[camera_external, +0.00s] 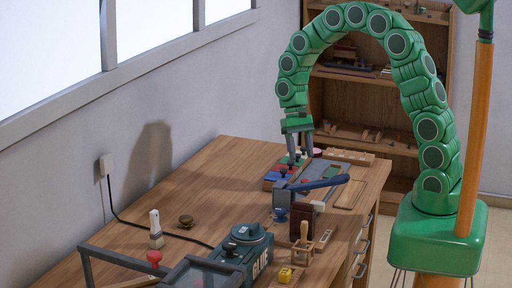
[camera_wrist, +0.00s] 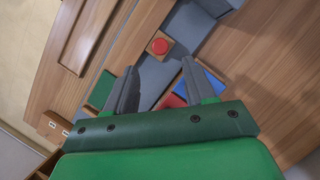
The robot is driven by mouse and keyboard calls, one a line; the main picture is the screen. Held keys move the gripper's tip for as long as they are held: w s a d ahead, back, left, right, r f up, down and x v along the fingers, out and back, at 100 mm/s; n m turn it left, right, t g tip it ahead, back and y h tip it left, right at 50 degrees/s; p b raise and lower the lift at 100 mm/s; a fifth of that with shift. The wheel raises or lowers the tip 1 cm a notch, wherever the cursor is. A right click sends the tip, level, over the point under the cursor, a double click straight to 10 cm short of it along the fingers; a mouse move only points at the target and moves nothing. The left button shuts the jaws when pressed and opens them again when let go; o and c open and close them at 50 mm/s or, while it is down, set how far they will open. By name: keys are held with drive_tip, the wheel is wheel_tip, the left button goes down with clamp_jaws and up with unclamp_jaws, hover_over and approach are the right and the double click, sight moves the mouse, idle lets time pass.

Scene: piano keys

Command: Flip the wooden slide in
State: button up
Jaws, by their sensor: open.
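My gripper (camera_external: 300,156) is above the far end of the workbench in the external view, pointing down. In the wrist view my gripper (camera_wrist: 155,75) has its two grey fingers spread apart with nothing held between them. A small wooden piece with a red round knob (camera_wrist: 159,46) sits on a grey strip just beyond the fingertips; it may be the wooden slide, but I cannot tell for certain. Red (camera_wrist: 172,101), blue (camera_wrist: 203,85) and green (camera_wrist: 101,90) patches lie beneath and beside the fingers, partly hidden by them. No contact shows.
A blue-handled lever press (camera_external: 318,184) stands in front of the gripper. Nearer are a dark glue pot (camera_external: 243,250), a wooden stand (camera_external: 302,248) and a yellow block (camera_external: 285,275). A wall bounds the bench (camera_external: 205,185) on the left; shelves (camera_external: 365,95) stand behind.

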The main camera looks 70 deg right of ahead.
sight(305, 180)
drive_tip(key=shift+x, duration=4)
drive_tip(key=shift+w, duration=0.1)
clamp_jaws()
